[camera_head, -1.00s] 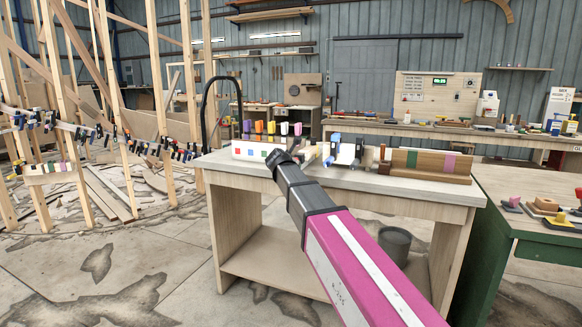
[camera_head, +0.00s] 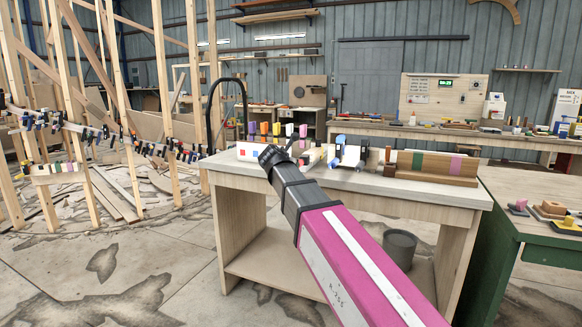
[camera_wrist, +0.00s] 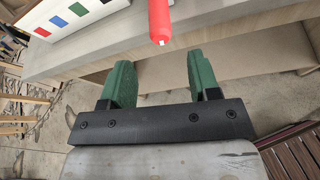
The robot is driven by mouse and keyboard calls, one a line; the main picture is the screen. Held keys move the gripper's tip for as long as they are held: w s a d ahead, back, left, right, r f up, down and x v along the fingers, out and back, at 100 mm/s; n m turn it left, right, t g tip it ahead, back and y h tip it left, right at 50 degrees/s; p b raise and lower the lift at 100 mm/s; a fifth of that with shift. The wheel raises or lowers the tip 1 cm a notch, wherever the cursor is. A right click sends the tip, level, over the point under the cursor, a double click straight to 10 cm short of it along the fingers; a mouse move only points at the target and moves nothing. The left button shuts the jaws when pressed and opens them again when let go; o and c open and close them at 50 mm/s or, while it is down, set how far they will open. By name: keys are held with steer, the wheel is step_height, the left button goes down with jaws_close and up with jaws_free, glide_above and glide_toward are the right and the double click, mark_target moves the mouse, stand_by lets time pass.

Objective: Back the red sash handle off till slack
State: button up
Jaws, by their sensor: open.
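In the wrist view a red handle (camera_wrist: 159,20) with a pale tip hangs down from the top edge, in front of the bench edge. My gripper (camera_wrist: 158,75) has two green fingers spread apart, with nothing between them. The handle's tip lies beyond the fingers, near the middle of the gap, and I cannot tell how far off. The handle's upper end is out of frame. In the head view my arm reaches to the bench (camera_head: 345,183), and my fingers and the red handle cannot be made out.
A white panel with coloured squares (camera_wrist: 75,22) stands on the bench; it shows in the head view too (camera_head: 251,154). A grey bucket (camera_head: 400,246) stands on the lower shelf.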

steer(key=shift+s+r, duration=0.1)
steer(key=shift+s, duration=0.05)
steer(key=s, duration=0.1)
steer(key=s+a, duration=0.1)
steer(key=s, duration=0.1)
steer(key=shift+s+a, duration=0.15)
steer(key=shift+s, duration=0.1)
stand_by(0.4)
steer(key=s+d+f+m+g, duration=0.3)
steer(key=d+f+m, duration=0.45)
steer(key=f, duration=0.45)
steer(key=s+d+f+m+g, duration=0.2)
steer(key=d+f+m+g, duration=0.2)
steer(key=d+f+m, duration=0.65)
steer(key=s+d+f+m+g+y, duration=0.1)
steer(key=s+d+f+m+g, duration=0.2)
steer(key=s+f+m, duration=0.3)
steer(key=s+d+f+m+g+y, duration=0.2)
steer(key=s+d+f+m, duration=0.4)
steer(key=f, duration=0.9)
steer(key=s+g, duration=0.1)
steer(key=s, duration=0.2)
steer(key=shift+s+d+y, duration=0.25)
steer(key=shift+s+y, duration=0.05)
steer(key=shift+s, duration=0.05)
